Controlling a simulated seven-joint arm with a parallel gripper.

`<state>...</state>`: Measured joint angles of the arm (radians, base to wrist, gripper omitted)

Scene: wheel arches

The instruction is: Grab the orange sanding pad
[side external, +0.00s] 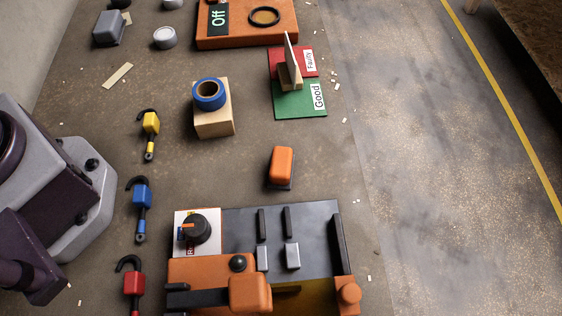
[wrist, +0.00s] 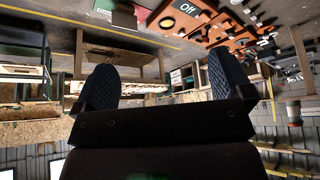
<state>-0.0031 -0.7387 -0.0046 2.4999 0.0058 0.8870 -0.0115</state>
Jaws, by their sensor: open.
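The orange sanding pad (side external: 281,166) sits on the floor-like work surface near the middle of the side external view, just above the dark machine plate. It has a rounded orange top and a dark base. My gripper (wrist: 160,88) shows in the wrist view, with its two dark textured fingers spread wide apart and nothing between them. The gripper does not show in the side external view, where only part of my arm is at the left edge. I cannot make out the orange pad in the wrist view.
A wooden block with blue tape (side external: 209,94) stands above left of the pad. The green Good plate (side external: 296,102) lies above it. An orange and black machine (side external: 320,222) lies below. Yellow, blue (side external: 141,194) and red hooks lie left. Floor right of the pad is clear.

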